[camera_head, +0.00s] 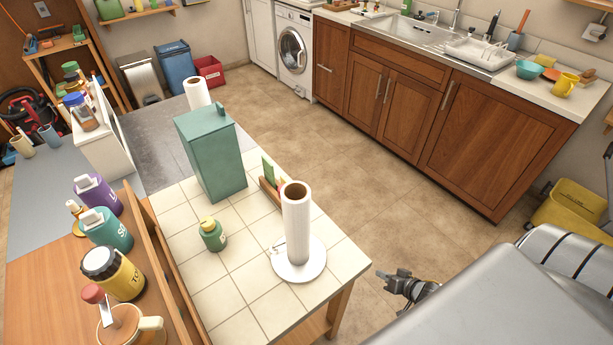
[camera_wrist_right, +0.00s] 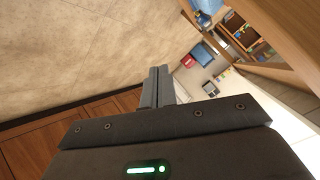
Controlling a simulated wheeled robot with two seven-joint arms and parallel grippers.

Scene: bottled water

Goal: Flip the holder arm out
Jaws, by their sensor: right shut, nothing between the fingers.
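A paper towel holder with a white round base (camera_head: 312,270) stands near the right corner of the tiled table. A white paper roll (camera_head: 297,228) stands upright on it. A small thin pale part, perhaps the holder arm (camera_head: 275,247), shows at the left edge of the base; its exact pose is too small to tell. My right gripper (camera_head: 380,273) is shut and empty, off the table's right edge and apart from the holder. Its closed fingers also show in the right wrist view (camera_wrist_right: 155,88). My left gripper is not in view.
The tiled table (camera_head: 240,285) also holds a green canister (camera_head: 211,153), a small green bottle (camera_head: 212,236) and a second paper roll (camera_head: 197,93) stands behind. Several bottles line the wooden surface at left. Open floor (camera_head: 350,170) lies between table and sink cabinets.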

